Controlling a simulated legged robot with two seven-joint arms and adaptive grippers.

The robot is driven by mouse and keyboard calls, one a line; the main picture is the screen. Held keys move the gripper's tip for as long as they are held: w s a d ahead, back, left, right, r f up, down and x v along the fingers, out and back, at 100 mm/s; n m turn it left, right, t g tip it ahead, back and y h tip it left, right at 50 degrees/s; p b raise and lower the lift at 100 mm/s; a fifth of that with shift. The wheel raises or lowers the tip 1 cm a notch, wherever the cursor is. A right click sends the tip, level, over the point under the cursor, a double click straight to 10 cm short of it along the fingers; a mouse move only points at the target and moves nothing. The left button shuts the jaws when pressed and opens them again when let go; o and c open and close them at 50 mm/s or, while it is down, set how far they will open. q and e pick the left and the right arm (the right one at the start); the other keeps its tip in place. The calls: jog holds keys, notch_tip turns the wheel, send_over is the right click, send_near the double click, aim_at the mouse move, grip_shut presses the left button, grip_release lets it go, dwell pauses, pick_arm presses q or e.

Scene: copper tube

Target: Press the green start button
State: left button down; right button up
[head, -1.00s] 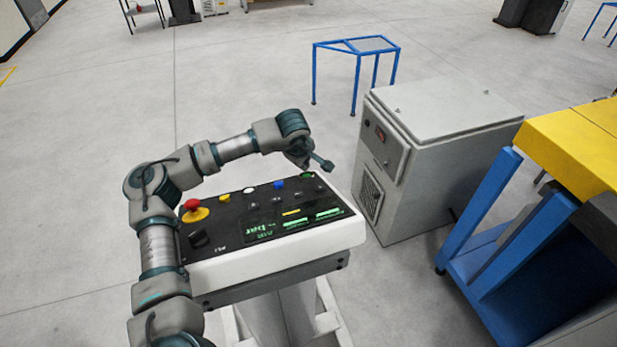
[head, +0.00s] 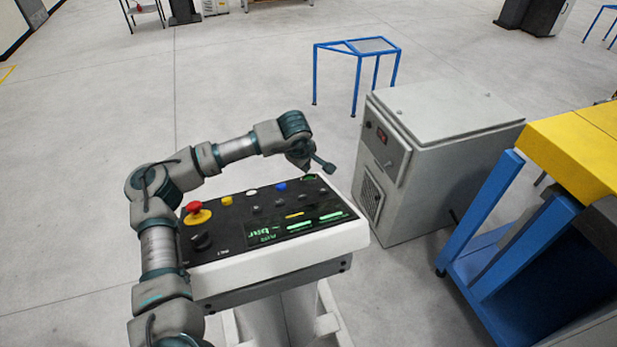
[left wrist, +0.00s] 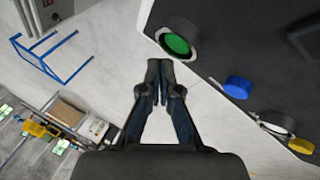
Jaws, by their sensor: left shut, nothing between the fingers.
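The green start button (left wrist: 177,43) is a round green cap in a pale ring near the edge of the dark control panel, at the top of the left wrist view. In the head view it is a small green spot (head: 309,177) at the panel's far right corner. My left gripper (head: 328,167) is shut and empty, just above and right of the button in the head view. In the left wrist view its fingertips (left wrist: 160,66) are together, below and left of the button, with pale floor behind them. They look apart from the button. My right gripper is not in view.
The panel (head: 225,247) also bears a red knob (head: 194,207), a yellow button (head: 227,201), a white button (head: 252,192) and a blue button (head: 281,187). A grey cabinet (head: 455,125) stands close on the right. A blue-and-yellow bench (head: 560,150) is further right.

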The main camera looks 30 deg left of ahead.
pick_arm(q)
jog(key=shift+a+f, duration=0.1)
jog(key=shift+a, duration=0.2)
jog(key=shift+d, duration=1.35)
jog(key=shift+s+d, duration=0.1)
jog(key=shift+d, duration=0.25)
jog(key=shift+a, duration=0.4)
jog(key=shift+a+f, duration=0.1)
jog(key=shift+a, duration=0.2)
jog(key=shift+d+b, duration=0.2)
jog(key=shift+b, duration=0.1)
jog(key=shift+s+d, duration=0.1)
jog(key=shift+d, duration=0.3)
jog(key=shift+s+f, duration=0.1)
jog(key=shift+f, duration=0.2)
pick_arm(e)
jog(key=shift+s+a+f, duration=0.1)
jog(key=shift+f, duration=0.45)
